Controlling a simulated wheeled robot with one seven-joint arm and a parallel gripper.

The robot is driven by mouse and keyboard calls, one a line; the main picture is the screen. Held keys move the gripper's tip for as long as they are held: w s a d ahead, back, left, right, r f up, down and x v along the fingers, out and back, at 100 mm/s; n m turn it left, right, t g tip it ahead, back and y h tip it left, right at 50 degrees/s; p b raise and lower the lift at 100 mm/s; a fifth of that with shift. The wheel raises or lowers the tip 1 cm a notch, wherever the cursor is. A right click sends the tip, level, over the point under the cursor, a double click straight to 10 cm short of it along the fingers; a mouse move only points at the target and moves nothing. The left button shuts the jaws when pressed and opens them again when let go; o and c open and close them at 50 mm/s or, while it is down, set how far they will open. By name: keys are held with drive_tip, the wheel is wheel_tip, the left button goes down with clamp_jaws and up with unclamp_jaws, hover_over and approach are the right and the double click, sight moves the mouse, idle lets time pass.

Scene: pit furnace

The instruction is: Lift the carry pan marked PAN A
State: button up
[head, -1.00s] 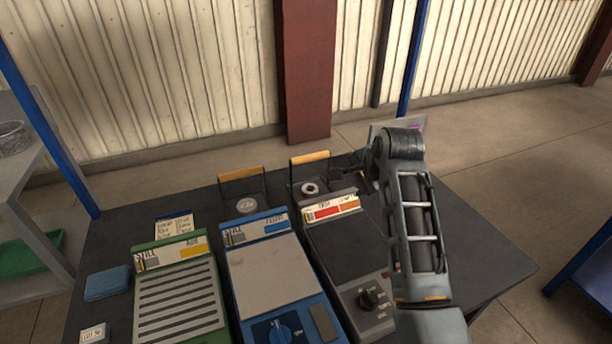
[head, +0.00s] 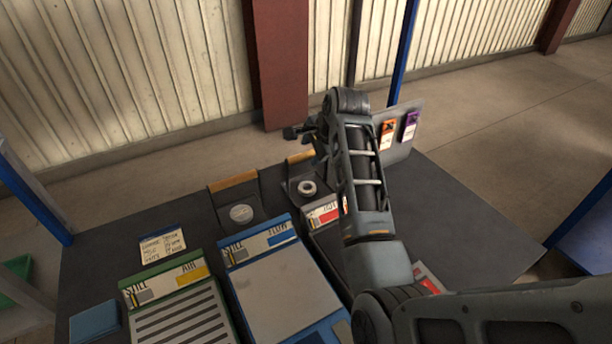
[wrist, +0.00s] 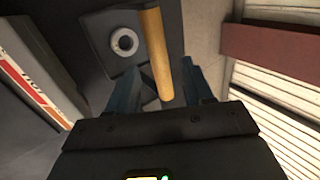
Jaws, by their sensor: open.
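Two dark carry pans with orange bar handles stand at the table's back edge. The left pan (head: 238,214) holds a pale round disc. The right pan (head: 291,188) holds a pale ring and also shows in the wrist view (wrist: 105,62). No PAN A marking is readable on either. My gripper (head: 300,131) is open above and behind the right pan, partly hidden by my arm. In the wrist view, the right pan's orange handle (wrist: 156,52) runs between the two open fingers (wrist: 160,70); whether they touch it or are level with it cannot be told.
Green (head: 172,312), blue (head: 280,285) and red-labelled units stand in front of the pans; my arm covers much of the last. A label card (head: 163,245) and a blue block (head: 95,320) lie left. An upright panel with tags (head: 400,138) stands right. A wall rises behind.

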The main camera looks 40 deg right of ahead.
sight(309, 154)
drive_tip(key=x, duration=0.4)
drive_tip(key=shift+a+f, duration=0.1)
clamp_jaws()
idle(0.3)
